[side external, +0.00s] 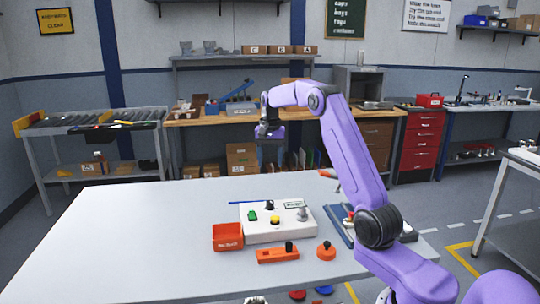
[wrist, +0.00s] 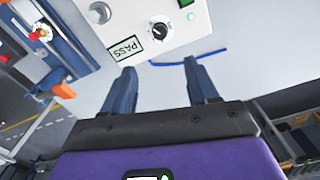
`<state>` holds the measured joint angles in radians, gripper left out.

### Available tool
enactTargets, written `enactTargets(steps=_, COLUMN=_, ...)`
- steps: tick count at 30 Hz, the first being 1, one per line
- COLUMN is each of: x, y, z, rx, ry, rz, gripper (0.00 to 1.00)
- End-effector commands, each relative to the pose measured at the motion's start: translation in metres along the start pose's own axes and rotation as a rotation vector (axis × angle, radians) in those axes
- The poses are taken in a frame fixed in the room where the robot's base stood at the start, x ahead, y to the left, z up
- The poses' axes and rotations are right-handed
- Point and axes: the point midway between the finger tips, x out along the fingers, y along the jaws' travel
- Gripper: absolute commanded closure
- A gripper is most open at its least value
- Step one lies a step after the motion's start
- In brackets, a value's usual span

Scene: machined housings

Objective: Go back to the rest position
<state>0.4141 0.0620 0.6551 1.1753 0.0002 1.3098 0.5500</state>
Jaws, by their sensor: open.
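My gripper (side external: 268,137) is held high above the far edge of the white table, clear of everything on it. In the wrist view its two fingers (wrist: 160,88) are apart with nothing between them. A white box (side external: 278,222) stands on the table below. It bears a green part, a yellow button, a dark knob, a grey metal part and a PASS label. In the wrist view the box (wrist: 160,25) shows at the top with its dark knob and label.
A red bin (side external: 227,237) stands left of the box. An orange block (side external: 278,254) and an orange knob part (side external: 326,251) lie in front. A blue rod (side external: 250,202) lies behind the box. The table's left half (side external: 130,240) is bare.

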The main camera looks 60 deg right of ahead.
Motion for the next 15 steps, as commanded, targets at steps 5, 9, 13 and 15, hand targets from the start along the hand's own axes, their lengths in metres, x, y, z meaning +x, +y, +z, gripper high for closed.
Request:
enactTargets(steps=5, x=-0.0133, y=-0.0002, z=0.0000, rx=0.000, ry=0.002, rz=-0.001, gripper=0.41)
enactTargets(steps=9, x=-0.0154, y=-0.0001, z=0.0003, rx=0.000, ry=0.000, rz=0.000, gripper=0.41)
enactTargets(steps=13, x=-0.0152, y=-0.0001, z=0.0003, rx=0.000, ry=0.000, rz=0.000, gripper=0.41)
enactTargets(steps=15, x=-0.0151, y=-0.0001, z=0.0003, rx=0.000, ry=0.000, rz=0.000, gripper=0.41)
